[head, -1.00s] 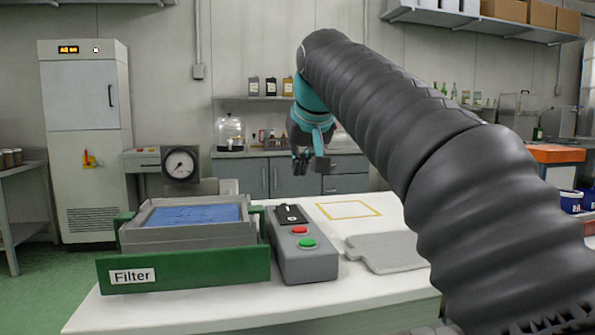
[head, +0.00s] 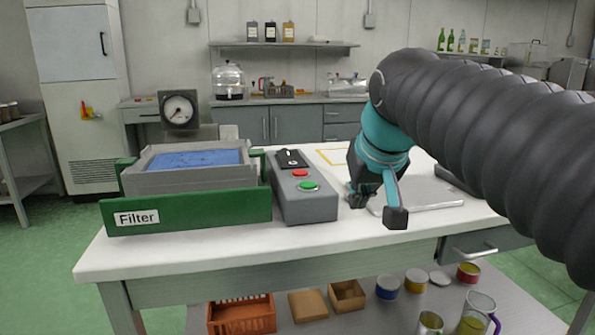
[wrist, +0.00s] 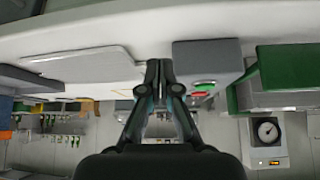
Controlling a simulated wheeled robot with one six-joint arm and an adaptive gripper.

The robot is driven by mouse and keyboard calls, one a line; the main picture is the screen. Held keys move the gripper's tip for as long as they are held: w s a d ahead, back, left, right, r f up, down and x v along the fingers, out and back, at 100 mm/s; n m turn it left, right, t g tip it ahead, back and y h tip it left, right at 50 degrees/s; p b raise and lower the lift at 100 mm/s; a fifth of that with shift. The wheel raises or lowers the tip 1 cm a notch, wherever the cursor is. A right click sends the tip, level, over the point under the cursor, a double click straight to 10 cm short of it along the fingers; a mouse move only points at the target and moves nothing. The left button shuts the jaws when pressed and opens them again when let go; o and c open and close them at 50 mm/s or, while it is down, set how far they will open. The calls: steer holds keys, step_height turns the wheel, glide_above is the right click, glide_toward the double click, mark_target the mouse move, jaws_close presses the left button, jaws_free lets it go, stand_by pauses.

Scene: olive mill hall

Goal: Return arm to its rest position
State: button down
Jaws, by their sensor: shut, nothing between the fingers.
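My gripper (head: 376,204) hangs at the end of my dark, ribbed arm in the head view, in front of the right part of the white table (head: 290,236). In the wrist view my gripper (wrist: 159,66) has its two fingers together, with nothing between them. It is apart from the grey control box (head: 306,205) with red and green buttons, which stands to its left in the head view. A flat grey plate (head: 432,192) lies on the table behind the gripper, partly hidden by it.
A green filter holder (head: 190,215) with a grey-framed blue panel (head: 196,159) stands on the table's left. A gauge (head: 179,110) is behind it. A drawer handle (head: 474,252) juts out at the table's right front. Boxes and cans sit on the lower shelf (head: 370,312).

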steer(key=s+d+f, duration=0.2)
steer(key=s+f, duration=0.6)
steer(key=f, duration=0.3)
steer(key=s+d+f+m+g, duration=0.1)
steer(key=s+d+f, duration=0.2)
steer(key=s+f, duration=0.5)
step_height(320, 180, down, 3)
steer(key=shift+s+d+r+h, duration=0.1)
steer(key=shift+s+d+h, duration=0.25)
steer(key=shift+s+h, duration=0.05)
